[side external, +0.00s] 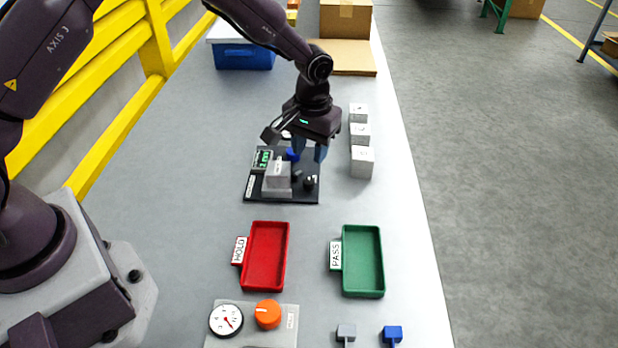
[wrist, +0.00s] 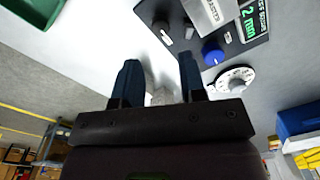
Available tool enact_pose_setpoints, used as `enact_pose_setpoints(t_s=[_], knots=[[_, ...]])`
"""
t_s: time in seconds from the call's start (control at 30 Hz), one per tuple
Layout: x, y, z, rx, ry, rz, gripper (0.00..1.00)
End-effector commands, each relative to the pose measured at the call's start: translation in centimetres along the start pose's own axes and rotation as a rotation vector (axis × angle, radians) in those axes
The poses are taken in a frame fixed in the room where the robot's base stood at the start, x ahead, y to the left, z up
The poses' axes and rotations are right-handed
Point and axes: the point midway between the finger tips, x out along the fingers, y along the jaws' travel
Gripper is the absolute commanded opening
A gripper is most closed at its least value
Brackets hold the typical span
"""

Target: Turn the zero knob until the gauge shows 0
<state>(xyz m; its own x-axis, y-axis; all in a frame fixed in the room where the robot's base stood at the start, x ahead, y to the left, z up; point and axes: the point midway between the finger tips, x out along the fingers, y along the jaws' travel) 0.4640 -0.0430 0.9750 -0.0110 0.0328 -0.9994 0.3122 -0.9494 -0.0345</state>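A dark gauge unit (side external: 284,198) stands on the table with a grey block and a green-lit display (side external: 262,159); the display also shows in the wrist view (wrist: 252,22), its digits not clearly readable. A blue knob (side external: 292,154) sits at its far side, and in the wrist view (wrist: 213,52) it is beside a white round dial (wrist: 235,80). No label naming the zero knob is readable. My gripper (side external: 309,152) is above the unit's far right part, fingers pointing down. In the wrist view (wrist: 160,75) its fingers are apart with nothing held, and the blue knob lies outside them.
Three pale cubes (side external: 361,162) stand right of the unit. A red HOLD tray (side external: 286,255) and a green PASS tray (side external: 380,262) lie nearer. A panel at the front has a white dial (side external: 226,320) and an orange knob (side external: 268,314). A blue bin (side external: 244,58) is behind.

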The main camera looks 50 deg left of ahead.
Motion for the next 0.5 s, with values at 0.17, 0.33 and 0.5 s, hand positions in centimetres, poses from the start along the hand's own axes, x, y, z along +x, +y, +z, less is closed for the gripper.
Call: enact_pose_setpoints(t_s=[0.17,0.33,0.5], knots=[[4.0,0.0,0.1,0.001,-0.004,-0.001,0.38],[6.8,0.0,0.1,0.001,-0.003,-0.001,0.38],[8.2,0.0,0.0,0.001,-0.001,0.001,0.38]])
